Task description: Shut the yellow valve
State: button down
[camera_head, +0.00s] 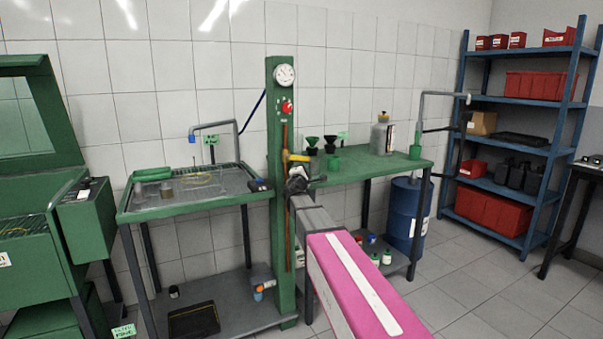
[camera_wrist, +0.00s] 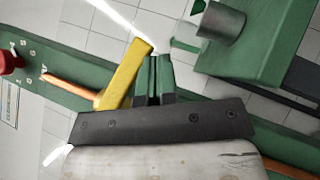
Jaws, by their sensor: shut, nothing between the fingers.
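The yellow valve (camera_head: 297,157) is on a copper pipe (camera_head: 285,190) that runs up the green column. Its yellow lever sticks out to the right, roughly across the pipe. In the wrist view the lever (camera_wrist: 127,75) stands at a steep angle to the copper pipe (camera_wrist: 70,85). My gripper (camera_head: 297,180) is just below the lever in the head view. In the wrist view my gripper (camera_wrist: 154,72) has its fingers together beside the lever, on its right, with nothing between them. I cannot tell whether they touch it. Part of the valve body is hidden behind my arm.
A red knob (camera_head: 287,106) and a gauge (camera_head: 285,75) are higher on the green column (camera_head: 279,130). A green bench with a tray (camera_head: 180,206) stands left, a green table (camera_head: 370,168) with funnels (camera_head: 312,143) right.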

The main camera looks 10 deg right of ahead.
jog(key=shift+w+d+r, duration=0.1)
jog(key=shift+d+r, duration=0.3)
jog(key=shift+r, duration=0.4)
